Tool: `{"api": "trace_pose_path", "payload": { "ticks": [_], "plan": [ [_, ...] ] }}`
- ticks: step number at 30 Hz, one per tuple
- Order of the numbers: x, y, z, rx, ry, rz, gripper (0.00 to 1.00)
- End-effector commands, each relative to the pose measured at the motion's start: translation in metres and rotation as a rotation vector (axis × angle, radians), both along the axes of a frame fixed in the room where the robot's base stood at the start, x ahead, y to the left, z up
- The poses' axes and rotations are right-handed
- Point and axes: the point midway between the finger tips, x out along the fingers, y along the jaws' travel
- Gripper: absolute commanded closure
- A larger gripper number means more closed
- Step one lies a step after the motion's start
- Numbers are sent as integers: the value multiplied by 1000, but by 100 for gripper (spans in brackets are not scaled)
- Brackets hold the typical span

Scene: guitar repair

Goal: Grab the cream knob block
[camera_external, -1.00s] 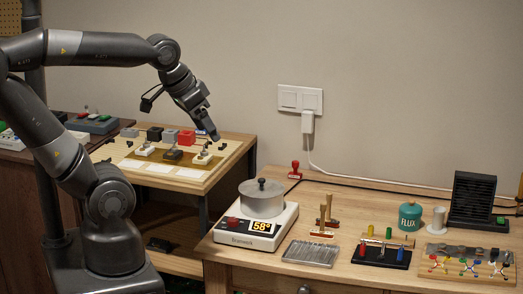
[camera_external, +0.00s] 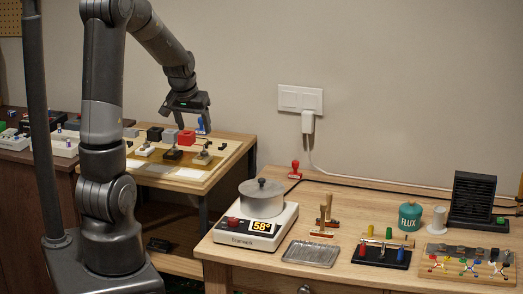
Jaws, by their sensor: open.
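On the small wooden side table (camera_external: 226,150) a row of small blocks with knobs stands on a brown strip. The right one is cream (camera_external: 202,159), the left one is whiter (camera_external: 145,150), and a dark one (camera_external: 172,155) stands between them. My gripper (camera_external: 182,122) points down above the back of this table, higher than the row. Its fingers are spread and nothing shows between them. It is apart from the cream knob block, which lies below it and a little to the right.
Black (camera_external: 155,133), grey (camera_external: 170,136) and red (camera_external: 186,137) blocks stand behind the row, with a blue-handled item (camera_external: 201,126) beside them. Pale cards lie at the table's front. The right workbench (camera_external: 230,262) holds a hot plate with a pot (camera_external: 262,194) and tools.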

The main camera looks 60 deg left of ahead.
Motion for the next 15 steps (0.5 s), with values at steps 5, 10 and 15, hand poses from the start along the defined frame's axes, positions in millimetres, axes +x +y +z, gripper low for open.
{"api": "trace_pose_path", "payload": {
  "ticks": [5, 10, 15],
  "plan": [
    [2, 10, -15, -3, 5, 12, 35],
    [9, 15, -38, -2, 5, 11, 35],
    [13, 20, -52, -1, 3, 10, 35]
  ]
}}
